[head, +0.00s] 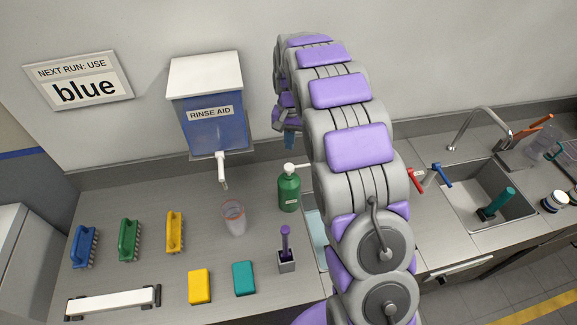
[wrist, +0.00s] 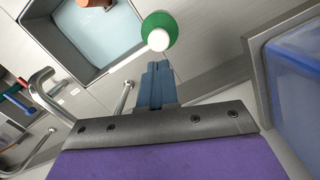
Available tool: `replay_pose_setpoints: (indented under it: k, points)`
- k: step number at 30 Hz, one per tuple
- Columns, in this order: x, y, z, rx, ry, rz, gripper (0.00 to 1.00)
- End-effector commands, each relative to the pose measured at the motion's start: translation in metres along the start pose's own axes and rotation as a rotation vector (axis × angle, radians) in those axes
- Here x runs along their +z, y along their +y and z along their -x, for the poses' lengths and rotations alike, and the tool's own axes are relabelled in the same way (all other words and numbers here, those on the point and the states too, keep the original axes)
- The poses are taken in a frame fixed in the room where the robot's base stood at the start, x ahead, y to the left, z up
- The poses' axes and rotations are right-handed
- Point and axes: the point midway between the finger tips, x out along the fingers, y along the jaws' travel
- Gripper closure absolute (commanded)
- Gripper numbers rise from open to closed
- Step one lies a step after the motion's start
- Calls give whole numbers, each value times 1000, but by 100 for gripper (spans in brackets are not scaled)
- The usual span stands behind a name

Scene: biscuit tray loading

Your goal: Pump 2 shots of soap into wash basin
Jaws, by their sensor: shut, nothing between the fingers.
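The soap bottle (head: 289,192) is green with a white pump head and stands upright on the counter, left of my arm. The wrist view shows the bottle (wrist: 170,22) from above, with its round white pump top (wrist: 158,40). My gripper (head: 290,147) is shut and empty, its blue fingers pointing down just above the pump head. In the wrist view the fingertips (wrist: 156,64) appear close to the pump top; I cannot tell whether they touch. The wash basin (head: 319,252) holds pale blue water and is mostly hidden behind my arm. The basin (wrist: 68,22) shows beside the bottle in the wrist view.
A blue rinse aid dispenser (head: 210,125) hangs on the wall at left. A clear cup (head: 234,217), a purple brush (head: 286,245) in a holder, sponges (head: 200,286) and coloured brushes (head: 129,240) stand on the counter. A sink (head: 463,195) with a faucet lies at right.

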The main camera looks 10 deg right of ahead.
Motion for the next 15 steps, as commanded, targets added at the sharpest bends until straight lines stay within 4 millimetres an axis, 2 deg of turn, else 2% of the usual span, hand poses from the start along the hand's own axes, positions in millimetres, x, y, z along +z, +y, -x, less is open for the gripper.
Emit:
replay_pose_setpoints:
  k: [15]
  points:
    - [1,0,-55,1,-2,0,100]
